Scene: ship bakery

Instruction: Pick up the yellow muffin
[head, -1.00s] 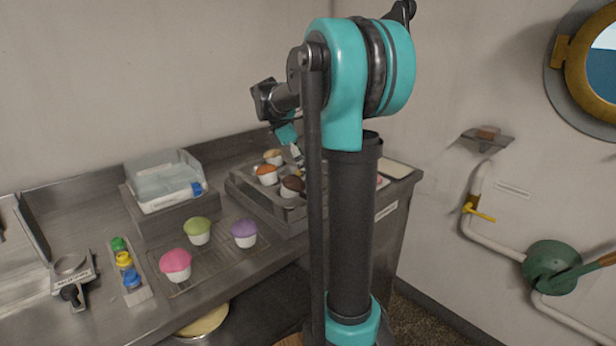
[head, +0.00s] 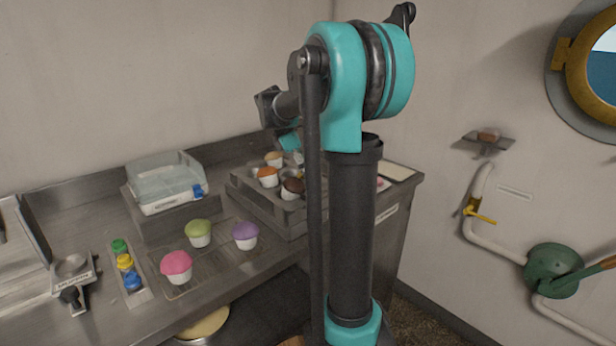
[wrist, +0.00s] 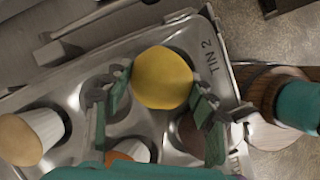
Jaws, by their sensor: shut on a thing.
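The yellow muffin (wrist: 162,78) shows its rounded top in the wrist view, at the upper middle of the metal tin marked TIN 2 (wrist: 185,48). My gripper (wrist: 161,92) is shut on it, with one green-padded finger on each side. The muffin's lower part is hidden under its top, so I cannot tell whether it is clear of the tin.
The tin also holds a tan muffin (wrist: 17,138), an orange muffin (wrist: 128,152) and a brown muffin (wrist: 190,135), partly behind a finger. On a rack to the left stand pink (head: 176,263), green (head: 198,229) and purple (head: 245,231) muffins. A clear-lidded box (head: 165,185) is behind them.

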